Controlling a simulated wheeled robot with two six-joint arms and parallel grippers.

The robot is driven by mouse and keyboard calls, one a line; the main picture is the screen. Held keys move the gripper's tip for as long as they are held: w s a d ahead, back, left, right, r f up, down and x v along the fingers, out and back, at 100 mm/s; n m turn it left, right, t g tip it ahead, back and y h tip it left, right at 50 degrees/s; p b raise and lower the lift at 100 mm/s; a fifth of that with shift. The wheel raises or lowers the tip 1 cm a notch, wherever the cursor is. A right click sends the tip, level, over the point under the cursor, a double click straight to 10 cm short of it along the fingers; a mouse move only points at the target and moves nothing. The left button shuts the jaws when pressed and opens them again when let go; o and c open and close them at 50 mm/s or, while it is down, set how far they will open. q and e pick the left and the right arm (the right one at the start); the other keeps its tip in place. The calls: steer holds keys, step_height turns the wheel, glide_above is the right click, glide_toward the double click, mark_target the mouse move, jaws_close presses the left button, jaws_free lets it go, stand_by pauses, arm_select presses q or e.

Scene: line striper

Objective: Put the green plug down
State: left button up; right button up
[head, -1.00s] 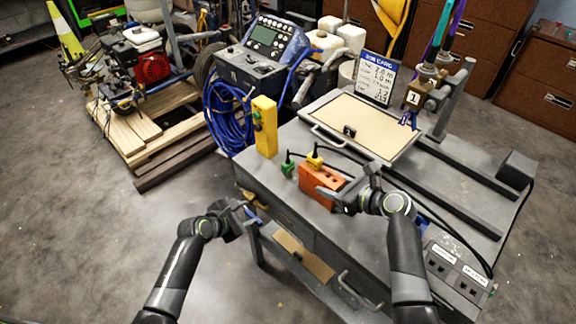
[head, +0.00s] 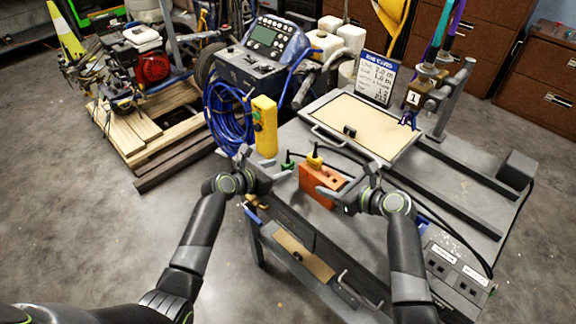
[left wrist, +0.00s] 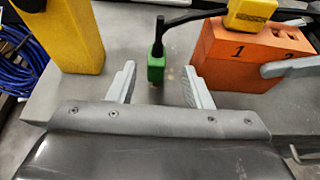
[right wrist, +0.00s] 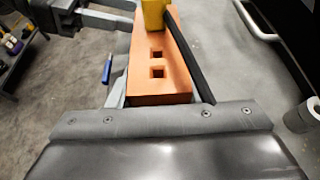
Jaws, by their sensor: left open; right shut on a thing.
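The green plug (head: 288,161) is on the grey cart top, left of the orange block (head: 318,186); it also shows in the left wrist view (left wrist: 156,64) with a black cable at its top. My left gripper (head: 266,166) is open and empty, its fingers pointing at the plug, which stands just beyond the gap between the fingertips. In the right wrist view my right gripper (right wrist: 160,92) is shut on the orange block (right wrist: 160,85). The block is marked 1 and 2, has square holes, and carries a yellow plug (left wrist: 250,12) at one end.
A yellow control box (head: 264,127) stands left of the green plug, close to my left gripper. Blue coiled hose (head: 228,118) hangs behind it. A tan board in a grey tray (head: 362,127) lies behind the block. A grey socket box (head: 457,270) is at the right.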

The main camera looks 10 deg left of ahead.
mark_target(284, 165)
arm_select(q)
steer(key=shift+x, duration=2.9)
steer(key=shift+w+a, duration=0.15)
steer(key=shift+a, duration=0.05)
jaws_close()
steer(key=shift+r, duration=0.1)
step_height(284, 165, up, 10)
